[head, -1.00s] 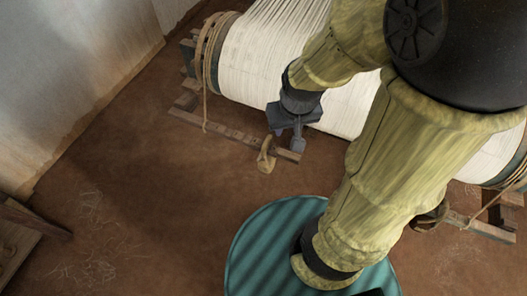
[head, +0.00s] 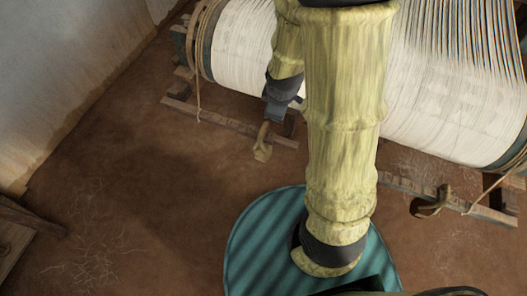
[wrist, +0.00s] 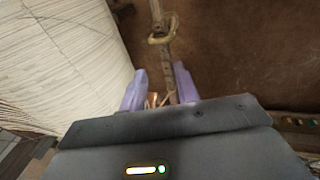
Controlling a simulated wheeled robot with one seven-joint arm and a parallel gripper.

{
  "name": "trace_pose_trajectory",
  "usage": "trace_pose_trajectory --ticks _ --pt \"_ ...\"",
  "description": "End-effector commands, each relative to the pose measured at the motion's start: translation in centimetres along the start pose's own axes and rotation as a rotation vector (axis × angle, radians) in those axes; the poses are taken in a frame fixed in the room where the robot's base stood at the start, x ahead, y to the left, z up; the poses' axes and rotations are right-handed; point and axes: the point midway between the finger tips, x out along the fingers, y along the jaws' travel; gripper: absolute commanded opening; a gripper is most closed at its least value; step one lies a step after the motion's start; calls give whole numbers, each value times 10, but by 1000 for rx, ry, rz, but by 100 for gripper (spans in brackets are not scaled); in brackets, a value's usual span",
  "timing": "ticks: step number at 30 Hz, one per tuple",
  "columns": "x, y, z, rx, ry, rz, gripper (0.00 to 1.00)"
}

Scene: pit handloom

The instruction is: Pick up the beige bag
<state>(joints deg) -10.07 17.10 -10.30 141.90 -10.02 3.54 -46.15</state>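A small beige bag-like thing (head: 262,146) with a narrow upper part is by the end of the low wooden beam at the loom's front. My gripper (head: 280,118) is just above it, partly hidden by my arm. In the wrist view, the two pale purple fingers of my gripper (wrist: 160,84) are spread apart, with a narrow wooden bar showing between them. A beige loop (wrist: 163,40), perhaps part of the bag, lies beyond the fingertips. No hold on it shows.
The loom's cloth roll (head: 240,60) is close behind my gripper. A wooden beam (head: 225,123) runs low along its front. A second brownish bag-like thing (head: 432,204) is by the right beam. The brown floor (head: 150,190) at left is clear.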

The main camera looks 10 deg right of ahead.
Motion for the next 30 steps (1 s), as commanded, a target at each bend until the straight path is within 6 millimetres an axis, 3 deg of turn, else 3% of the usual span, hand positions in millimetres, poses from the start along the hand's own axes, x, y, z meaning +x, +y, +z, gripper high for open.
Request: trace_pose_trajectory --ticks 1,9,15,20,30 --pt "21 -1 -2 -127 -5 6 31" --pt "99 6 -19 -877 -19 73 31" --pt "142 5 -29 -1340 -38 112 31" --pt "151 5 -32 -1482 -44 126 31" --pt "152 6 -32 -1484 -44 125 31"
